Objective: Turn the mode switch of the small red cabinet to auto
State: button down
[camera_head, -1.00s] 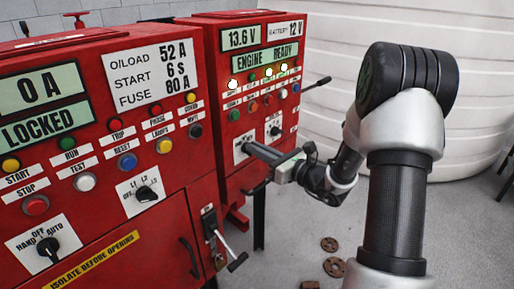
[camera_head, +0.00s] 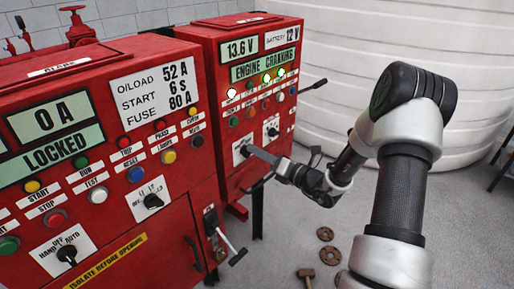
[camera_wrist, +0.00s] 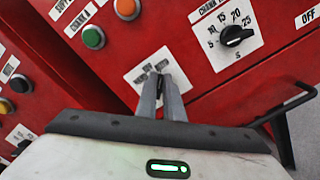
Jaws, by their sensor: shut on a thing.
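The small red cabinet (camera_head: 222,45) stands at the right of the larger one in the head view. Its mode switch sits on a white plate (camera_wrist: 140,76) low on the panel, and the plate also shows in the head view (camera_head: 237,155). My gripper (camera_wrist: 161,80) is shut on the switch knob, its fingers pointing into the panel; it also shows in the head view (camera_head: 250,150). The fingers hide most of the knob and part of the lettering, so I cannot read its setting. The cabinet's display (camera_head: 265,65) reads "ENGINE CRANKING".
A numbered dial (camera_wrist: 236,36) is right of the switch; green (camera_wrist: 93,37) and orange (camera_wrist: 126,8) buttons are above it. A black handle (camera_wrist: 290,103) sticks out at lower right. The large red cabinet (camera_head: 150,225) is at left. Round metal parts (camera_head: 325,234) lie on the floor.

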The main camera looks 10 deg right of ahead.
dwell(0.4)
jog(key=c, duration=1.9)
grip_release()
jog(key=shift+o, duration=0.2)
jog(key=v, duration=1.7)
jog(key=shift+s, duration=0.15)
jog(key=shift+d, duration=0.1)
